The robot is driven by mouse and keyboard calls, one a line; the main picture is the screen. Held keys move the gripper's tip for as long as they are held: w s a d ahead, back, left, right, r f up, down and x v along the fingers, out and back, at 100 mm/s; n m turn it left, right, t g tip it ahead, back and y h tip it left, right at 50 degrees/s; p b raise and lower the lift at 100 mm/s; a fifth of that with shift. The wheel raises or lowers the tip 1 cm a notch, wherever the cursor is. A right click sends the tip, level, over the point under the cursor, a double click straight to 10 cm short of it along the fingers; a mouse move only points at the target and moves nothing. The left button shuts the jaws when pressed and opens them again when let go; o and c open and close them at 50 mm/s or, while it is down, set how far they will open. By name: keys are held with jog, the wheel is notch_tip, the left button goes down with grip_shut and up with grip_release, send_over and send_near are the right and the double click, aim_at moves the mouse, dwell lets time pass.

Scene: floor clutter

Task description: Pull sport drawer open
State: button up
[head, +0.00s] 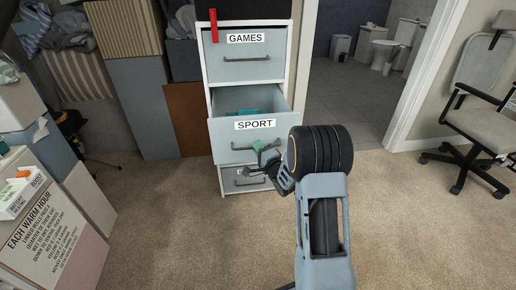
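The SPORT drawer (226,137) is the middle drawer of a white-framed cabinet in the head view. It stands pulled out, and its inside shows above the front, with a teal item (245,112) in it. Its dark bar handle (240,148) runs below the label. My gripper (262,160) is in front of the drawer's lower right part, close to the handle's right end. It covers part of that end. I cannot tell whether its fingers touch the handle or how far apart they are.
The GAMES drawer (250,60) above is shut. A lower drawer (236,180) is partly hidden by my gripper. Boxes (142,105) stand left of the cabinet. An office chair (482,125) is at the right. Carpet (160,235) in front is clear.

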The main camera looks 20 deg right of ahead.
jog(key=o, duration=0.4)
jog(key=shift+s, duration=0.1)
jog(key=p+v, duration=0.2)
jog(key=v, duration=1.1)
jog(key=shift+s, duration=0.3)
jog(key=shift+p, duration=0.3)
notch_tip(320, 180, up, 24)
jog(key=a+n+g+h+p, duration=0.2)
jog(key=n+g+h+p, duration=0.5)
jog(key=p, duration=1.3)
jog(key=s+a+r+n+g+y+p, duration=0.1)
jog(key=s+a+r+n+g+p, duration=0.3)
jog(key=s+r+p, duration=0.2)
jog(key=s+a+r+n+g+y+p, duration=0.1)
jog(key=s+a+r+n+g+p, duration=0.3)
jog(key=s+r, duration=0.6)
jog(key=shift+s+a+r+g+y+p, duration=0.45)
jog(key=shift+r+p, duration=0.2)
jog(key=shift+p, duration=0.6)
